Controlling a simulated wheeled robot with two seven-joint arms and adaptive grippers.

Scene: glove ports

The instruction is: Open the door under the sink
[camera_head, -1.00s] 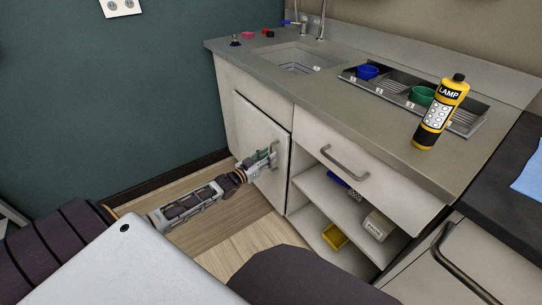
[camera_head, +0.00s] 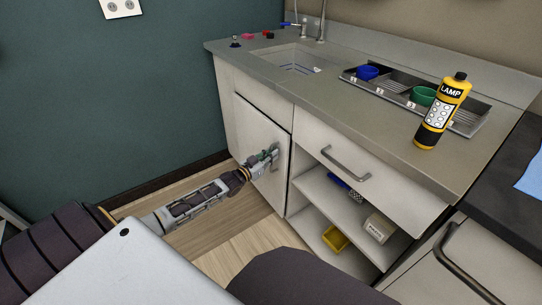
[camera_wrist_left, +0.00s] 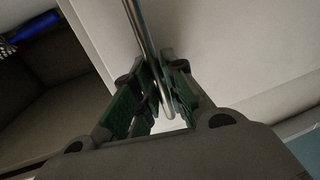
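The white door (camera_head: 255,125) under the sink (camera_head: 298,60) stands closed or nearly so, with dark gaps along its edges. Its metal bar handle (camera_wrist_left: 139,25) is near the door's right edge. My left gripper (camera_head: 270,160) is at this handle, low in front of the door. In the left wrist view, the two green-padded fingers of my left gripper (camera_wrist_left: 163,85) lie close on either side of the bar and appear shut on it. My right gripper is out of view.
A drawer (camera_head: 350,165) and open shelves with a yellow bin (camera_head: 335,238) and a white container (camera_head: 378,228) are right of the door. A yellow bottle (camera_head: 442,112) stands on the counter (camera_head: 340,115). A green wall (camera_head: 110,95) is at left. The wooden floor (camera_head: 245,235) before the door is clear.

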